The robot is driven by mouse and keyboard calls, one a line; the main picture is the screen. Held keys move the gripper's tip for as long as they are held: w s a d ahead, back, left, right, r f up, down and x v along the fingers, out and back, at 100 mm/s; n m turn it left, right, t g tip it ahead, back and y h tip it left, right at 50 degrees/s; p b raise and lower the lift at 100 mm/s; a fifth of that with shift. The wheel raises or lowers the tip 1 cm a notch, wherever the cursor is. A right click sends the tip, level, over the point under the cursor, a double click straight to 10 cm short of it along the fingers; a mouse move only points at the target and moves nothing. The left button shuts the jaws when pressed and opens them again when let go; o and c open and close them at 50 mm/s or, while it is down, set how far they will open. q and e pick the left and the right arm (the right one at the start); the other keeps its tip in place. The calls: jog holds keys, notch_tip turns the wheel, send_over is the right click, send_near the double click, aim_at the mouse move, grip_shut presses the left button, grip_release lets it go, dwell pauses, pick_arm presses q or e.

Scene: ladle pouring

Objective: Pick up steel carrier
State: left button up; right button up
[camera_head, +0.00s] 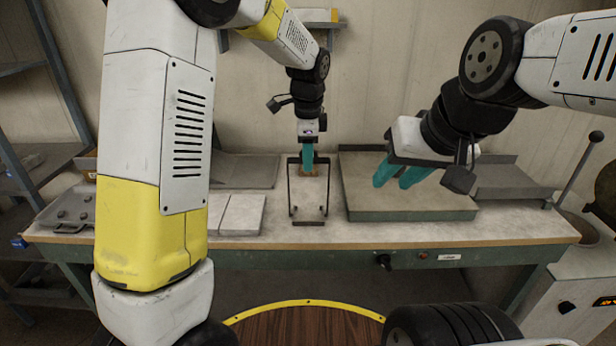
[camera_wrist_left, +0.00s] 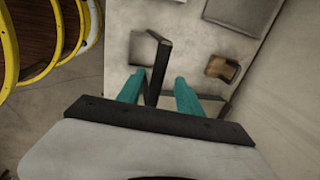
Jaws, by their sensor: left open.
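The steel carrier (camera_head: 292,188), a thin dark upright frame on a small base, stands on the workbench in the middle of the head view. My left gripper (camera_head: 308,157) is at the top of the frame, pointing down. In the left wrist view, the left gripper (camera_wrist_left: 158,92) has its teal fingers apart. A dark bar of the carrier (camera_wrist_left: 158,66) runs between them; whether they touch it I cannot tell. My right gripper (camera_head: 402,175) hangs over the bench to the right of the carrier, its two teal fingers apart and nothing between them.
The workbench (camera_head: 330,234) holds a thick grey plate (camera_head: 410,200) right of the carrier and pale slabs (camera_head: 240,212) left of it. A small brown block (camera_wrist_left: 222,68) lies near the carrier. A grey tray (camera_head: 68,212) sits at the far left. A wall stands close behind.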

pick_arm(q)
jog(key=shift+w+a+f, duration=0.1)
jog(key=shift+f, duration=1.05)
jog(key=shift+w+a+f, duration=0.1)
jog(key=shift+f, duration=1)
jog(key=shift+f, duration=0.25)
grip_shut()
